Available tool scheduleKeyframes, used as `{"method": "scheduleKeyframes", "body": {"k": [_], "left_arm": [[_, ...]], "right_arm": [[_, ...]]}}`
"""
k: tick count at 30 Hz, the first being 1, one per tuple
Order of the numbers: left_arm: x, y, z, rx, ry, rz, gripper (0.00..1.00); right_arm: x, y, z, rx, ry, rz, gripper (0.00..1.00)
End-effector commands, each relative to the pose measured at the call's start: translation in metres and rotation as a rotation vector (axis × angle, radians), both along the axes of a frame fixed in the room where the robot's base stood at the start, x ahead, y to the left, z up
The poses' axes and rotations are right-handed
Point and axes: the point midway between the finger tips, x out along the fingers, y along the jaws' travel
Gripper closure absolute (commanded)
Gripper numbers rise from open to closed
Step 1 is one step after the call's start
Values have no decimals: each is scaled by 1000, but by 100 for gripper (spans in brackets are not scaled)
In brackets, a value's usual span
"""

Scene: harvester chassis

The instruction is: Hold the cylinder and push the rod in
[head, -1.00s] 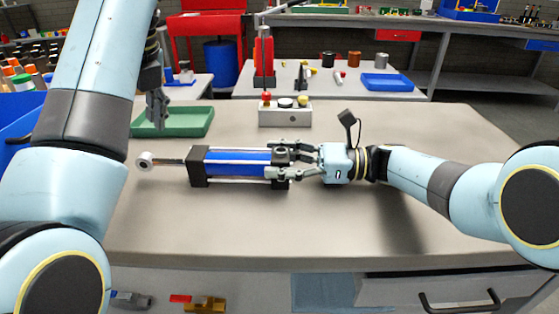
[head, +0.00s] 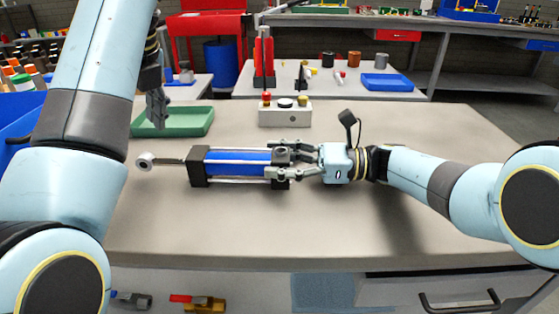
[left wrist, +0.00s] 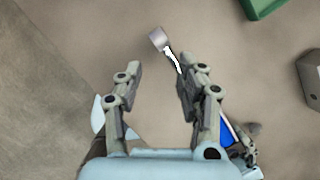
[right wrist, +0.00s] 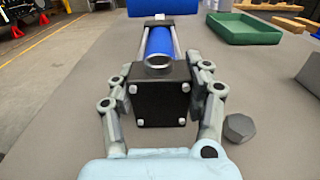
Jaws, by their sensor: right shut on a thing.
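The blue cylinder (head: 238,163) with black end blocks lies on the grey workbench. My left gripper (head: 157,112) hangs above the bench, behind and near the rod eye, touching nothing. In the left wrist view its fingers (left wrist: 157,88) are apart and empty, with the rod eye (left wrist: 158,39) beyond the tips.
A green tray (head: 185,123) lies behind the rod on the bench. A grey control box (head: 285,114) with knobs stands behind the cylinder. A blue bin (head: 22,130) is at the left. The bench in front of the cylinder is clear.

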Motion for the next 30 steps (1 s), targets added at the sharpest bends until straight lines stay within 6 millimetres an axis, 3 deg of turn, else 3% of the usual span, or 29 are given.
{"method": "scheduleKeyframes", "body": {"k": [22, 26, 30], "left_arm": [[1, 0, -2, -2, -12, 3, 62], [7, 2, -18, -28, -103, 35, 62], [19, 1, -47, -127, -325, 121, 62]], "right_arm": [[0, 0, 0, -1, 1, 0, 100], [0, 0, 0, -1, 1, 0, 100], [0, 0, 0, -1, 1, 0, 100]]}}
